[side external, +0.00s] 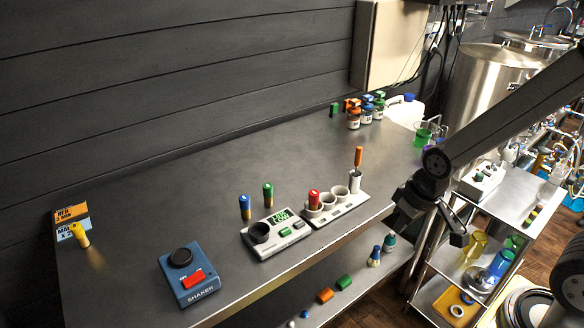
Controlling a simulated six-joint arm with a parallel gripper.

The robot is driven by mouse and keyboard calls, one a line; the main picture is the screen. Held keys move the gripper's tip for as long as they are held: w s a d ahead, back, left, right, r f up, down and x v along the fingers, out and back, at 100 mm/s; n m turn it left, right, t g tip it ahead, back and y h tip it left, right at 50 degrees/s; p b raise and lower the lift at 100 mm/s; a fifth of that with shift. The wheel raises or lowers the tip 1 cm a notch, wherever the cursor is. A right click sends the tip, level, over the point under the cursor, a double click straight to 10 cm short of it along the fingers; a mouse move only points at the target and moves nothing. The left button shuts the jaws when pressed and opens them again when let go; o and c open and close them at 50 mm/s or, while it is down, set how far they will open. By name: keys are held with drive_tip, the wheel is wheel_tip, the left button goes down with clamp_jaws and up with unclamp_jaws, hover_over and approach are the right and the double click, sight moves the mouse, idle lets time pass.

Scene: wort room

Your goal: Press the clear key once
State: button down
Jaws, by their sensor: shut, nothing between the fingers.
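A pale grey instrument (264,251) sits on the dark worktop. It has a lit green display (281,215), a round black well, a green key (285,232) and a paler key (298,225). The key labels are too small to read, so I cannot tell which is the clear key. My gripper (459,237) is shut and empty. In the picture it is well to the right of the instrument, past the worktop's front edge and apart from the keys.
A pale rack (345,210) with cups, a red-capped vial and an orange-handled tool stands right of the instrument. Blue (245,207) and green (268,194) vials stand behind it. A blue shaker (190,274) is at left. Bottles stand at the back right. A metal cart (510,190) is at right.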

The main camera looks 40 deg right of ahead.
idle(0.4)
drive_tip(key=m+t+y, duration=0.1)
drive_tip(key=m+t, duration=0.6)
drive_tip(key=m, duration=0.1)
hover_over(301, 226)
drive_tip(key=shift+w+r, duration=0.1)
drive_tip(key=shift+r, duration=0.25)
drive_tip(key=shift+f, duration=0.15)
drive_tip(key=shift+f, duration=4.25)
drive_tip(key=shift+f, duration=0.85)
drive_tip(key=shift+r, duration=0.8)
